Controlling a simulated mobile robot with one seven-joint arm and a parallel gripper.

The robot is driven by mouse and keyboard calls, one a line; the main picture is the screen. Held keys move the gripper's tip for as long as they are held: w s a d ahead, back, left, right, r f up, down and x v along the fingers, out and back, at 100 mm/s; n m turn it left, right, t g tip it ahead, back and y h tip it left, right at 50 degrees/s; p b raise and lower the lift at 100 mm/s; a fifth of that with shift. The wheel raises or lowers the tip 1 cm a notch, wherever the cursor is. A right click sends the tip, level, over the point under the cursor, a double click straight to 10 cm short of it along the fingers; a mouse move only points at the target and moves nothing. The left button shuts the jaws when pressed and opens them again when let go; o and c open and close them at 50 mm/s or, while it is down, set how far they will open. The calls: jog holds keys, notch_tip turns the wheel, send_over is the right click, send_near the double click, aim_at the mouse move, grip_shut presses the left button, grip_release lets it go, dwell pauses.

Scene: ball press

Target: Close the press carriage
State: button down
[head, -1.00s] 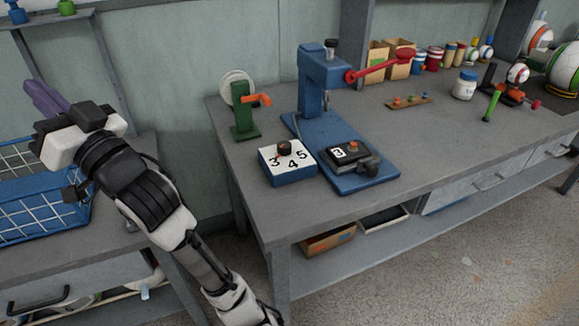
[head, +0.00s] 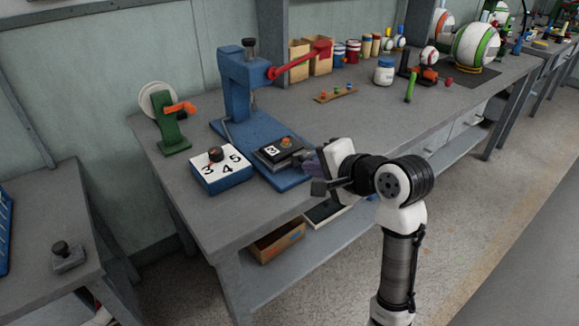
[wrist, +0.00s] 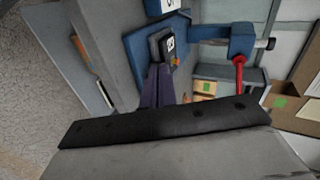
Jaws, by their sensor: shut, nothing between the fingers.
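The blue press (head: 235,85) stands on the grey workbench, with its red lever (head: 300,60) raised to the right. The dark press carriage (head: 268,155), marked with a white "3", sits on the front part of the blue base plate, forward of the press column. My gripper (head: 308,163) is at the carriage's front right, its purple fingers together and empty. The fingers partly hide the carriage front. In the wrist view, the fingers (wrist: 157,88) point at the carriage (wrist: 168,46); I cannot tell whether they touch it.
A blue box with a dial and numbers (head: 222,175) stands left of the carriage. A green stand with an orange handle (head: 172,130) is behind it. A wooden strip with small knobs (head: 336,92) and a white jar (head: 384,72) lie to the right. The bench's front edge is close below my gripper.

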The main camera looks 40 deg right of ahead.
jog(key=s+d+m, duration=0.1)
jog(key=s+d, duration=0.1)
jog(key=s, duration=0.1)
send_near(279, 159)
jog(key=shift+g, duration=0.3)
jog(key=f, duration=0.2)
jog(key=w+f, duration=0.1)
jog(key=f, duration=0.1)
jog(key=shift+d, duration=0.1)
jog(key=w, duration=0.3)
jog(key=shift+w+r+p, duration=0.1)
jog(key=shift+p, duration=0.25)
jog(key=shift+w, duration=0.35)
jog(key=p, duration=0.1)
jog(key=w+p, duration=0.1)
jog(key=p, duration=0.1)
jog(key=shift+w+a+r, duration=0.25)
jog(key=shift+w+r, duration=0.05)
jog(key=shift+r, duration=0.05)
jog(key=w+p, duration=0.3)
jog(key=w, duration=0.1)
jog(key=w+p, duration=0.3)
jog(key=w, duration=0.1)
jog(key=w+p, duration=0.3)
jog(key=w, duration=0.1)
jog(key=shift+w+a+f, duration=0.15)
jog(key=shift+w+f, duration=0.2)
jog(key=shift+w, duration=0.55)
jog(key=shift+r, duration=0.15)
